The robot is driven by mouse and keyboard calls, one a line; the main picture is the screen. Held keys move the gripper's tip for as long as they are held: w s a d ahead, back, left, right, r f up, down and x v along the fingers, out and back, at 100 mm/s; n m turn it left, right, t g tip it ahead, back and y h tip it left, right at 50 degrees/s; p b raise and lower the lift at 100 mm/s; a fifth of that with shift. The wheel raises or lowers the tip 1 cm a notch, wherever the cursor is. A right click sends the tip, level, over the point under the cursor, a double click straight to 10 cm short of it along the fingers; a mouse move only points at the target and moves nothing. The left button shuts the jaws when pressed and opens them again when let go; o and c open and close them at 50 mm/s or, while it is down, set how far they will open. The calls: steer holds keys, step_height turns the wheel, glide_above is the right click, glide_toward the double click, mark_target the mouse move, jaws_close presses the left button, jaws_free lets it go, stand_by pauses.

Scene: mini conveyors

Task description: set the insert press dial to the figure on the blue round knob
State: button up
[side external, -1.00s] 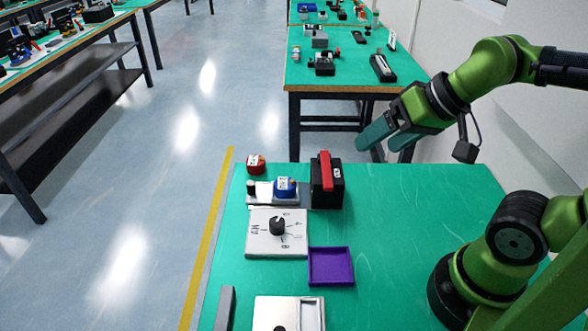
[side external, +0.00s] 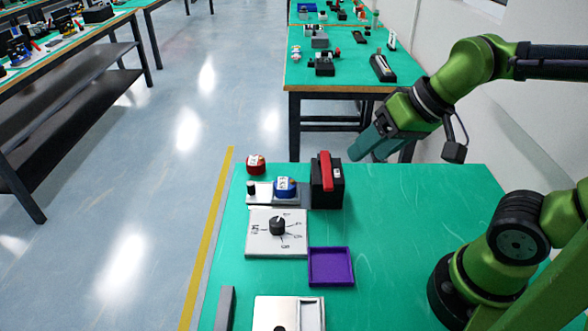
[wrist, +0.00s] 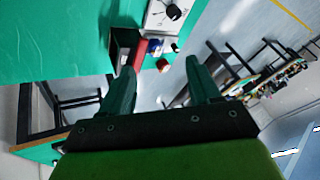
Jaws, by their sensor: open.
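The dial is a white square plate (side external: 262,243) with a black round knob (side external: 277,226) and printed marks around it, too small to read. It also shows at the top of the wrist view (wrist: 157,18). Behind it, the blue round knob (side external: 285,187) sits on a grey base, with a pale label on top whose figure I cannot read. A red round knob (side external: 256,165) stands farther back. My gripper (side external: 368,148) is open and empty, high up to the right of and beyond these things. In the wrist view its two fingers (wrist: 160,85) are spread apart.
A black box with a red lever (side external: 326,172) stands right of the blue knob. A purple tray (side external: 352,270) lies right of the dial, and a white-grey fixture (side external: 265,312) is in front. The table's right side is clear. Another bench (side external: 340,72) stands behind.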

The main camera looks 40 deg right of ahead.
mark_target(279, 221)
steer(key=w+a+f+n+g+h, duration=0.1)
steer(key=w+a+f+n+g, duration=0.2)
steer(key=w+a+n, duration=0.35)
steer(key=w+a+f+n+g+h, duration=0.1)
steer(key=w+a+f+n+g, duration=0.15)
steer(key=w+n, duration=0.6)
steer(key=shift+g, duration=0.35)
steer(key=f, duration=1.5)
steer(key=shift+s+a+f, duration=0.3)
steer(key=shift+s+a, duration=0.05)
steer(key=shift+s, duration=0.05)
steer(key=shift+c, duration=0.2)
steer(key=c, duration=1)
